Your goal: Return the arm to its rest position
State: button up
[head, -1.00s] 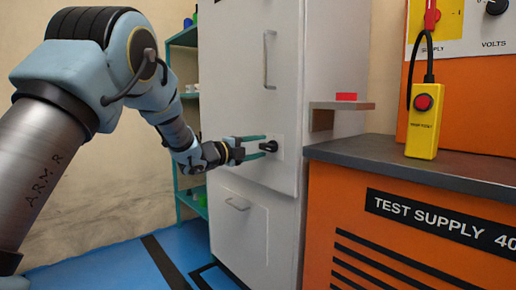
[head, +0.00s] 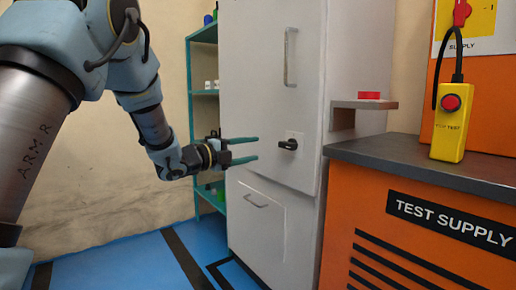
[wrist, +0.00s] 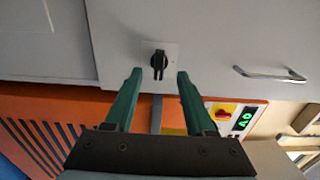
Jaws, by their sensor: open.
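My gripper (head: 243,149) is open and empty, its two green fingers apart, to the left of the black rotary handle (head: 288,144) on the white cabinet (head: 262,100). A clear gap shows between the fingertips and the handle in the head view. In the wrist view the handle (wrist: 158,64) sits on its pale square plate beyond and between the fingertips of my gripper (wrist: 156,80). My arm reaches in from the left of the head view, bent at the elbow.
An orange test supply bench (head: 420,235) with a dark top stands at the right, with a yellow pendant (head: 452,122) on it. A small shelf with a red button (head: 369,95) juts from the cabinet side. Teal shelving (head: 204,92) stands behind. Blue floor at lower left is clear.

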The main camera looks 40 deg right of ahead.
dwell(0.5)
jog(key=w+a+f+n+t+y, duration=0.25)
jog(key=w+a+n+t, duration=0.25)
jog(key=w+a+n, duration=0.3)
jog(key=w+a+f+n+t+y, duration=0.2)
jog(key=w+a+n+t+y, duration=0.25)
jog(key=w+a, duration=0.4)
jog(key=s+a+f+n+y, duration=0.1)
jog(key=a+f+n+y, duration=0.3)
jog(key=a, duration=0.5)
jog(key=s+a+f+n+y, duration=0.1)
jog(key=a+f+n+y, duration=0.1)
jog(key=a+n, duration=0.55)
jog(key=s+a+f+n+g+y, duration=0.2)
jog(key=s+a+f+n+g, duration=0.3)
jog(key=s+a, duration=0.5)
jog(key=s+a+f+n+g+y, duration=0.25)
jog(key=s+a+n, duration=0.45)
jog(key=s+a, duration=0.35)
notch_tip(320, 180, up, 34)
jog(key=p, duration=3.4)
jog(key=shift+w+d+t, duration=0.3)
jog(key=shift+d, duration=0.05)
